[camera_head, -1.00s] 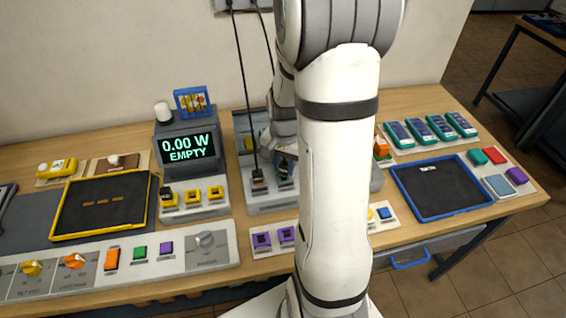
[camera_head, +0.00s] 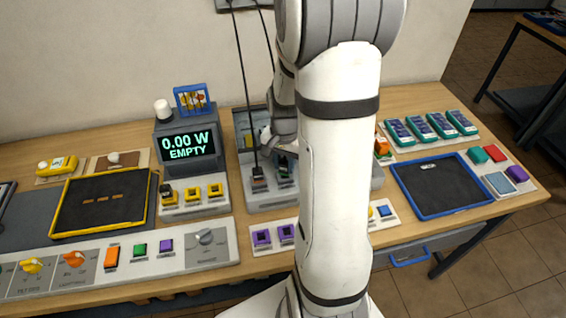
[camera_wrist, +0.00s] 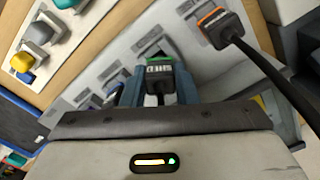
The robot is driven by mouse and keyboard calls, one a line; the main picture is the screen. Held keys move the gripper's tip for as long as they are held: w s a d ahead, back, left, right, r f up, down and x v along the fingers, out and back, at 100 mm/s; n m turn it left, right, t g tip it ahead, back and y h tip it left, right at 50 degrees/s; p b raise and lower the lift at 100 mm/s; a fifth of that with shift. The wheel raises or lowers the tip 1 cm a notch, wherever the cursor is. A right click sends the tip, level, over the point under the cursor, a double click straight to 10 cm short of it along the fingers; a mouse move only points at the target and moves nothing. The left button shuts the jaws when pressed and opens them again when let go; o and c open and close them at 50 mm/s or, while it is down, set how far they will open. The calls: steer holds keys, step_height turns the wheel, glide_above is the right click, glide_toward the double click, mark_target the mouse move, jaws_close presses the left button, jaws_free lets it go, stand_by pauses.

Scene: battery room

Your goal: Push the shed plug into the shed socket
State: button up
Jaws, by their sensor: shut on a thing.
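My gripper (camera_wrist: 159,88) is shut on the dark shed plug (camera_wrist: 159,72), which has a pale label, in the wrist view. A green edge (camera_wrist: 155,57) shows just beyond the plug, against the light grey socket panel (camera_wrist: 200,62). I cannot tell whether this green edge belongs to the plug or the shed socket, nor how deep the plug sits. In the head view my gripper (camera_head: 284,166) is low over the grey socket unit (camera_head: 262,203), partly hidden by my arm.
An orange-banded black plug (camera_wrist: 216,27) with a thick black cable (camera_wrist: 270,70) stands close beside my gripper; it also shows in the head view (camera_head: 258,176). The meter (camera_head: 188,147) reads 0.00 W, EMPTY. Purple sockets (camera_head: 262,237) lie in front.

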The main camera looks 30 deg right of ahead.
mark_target(285, 163)
steer(key=shift+f+b, duration=0.65)
stand_by(0.6)
steer(key=o, duration=0.7)
steer(key=shift+r, duration=0.1)
steer(key=shift+r+p, duration=3.95)
steer(key=shift+r, duration=1.55)
steer(key=shift+s, duration=0.1)
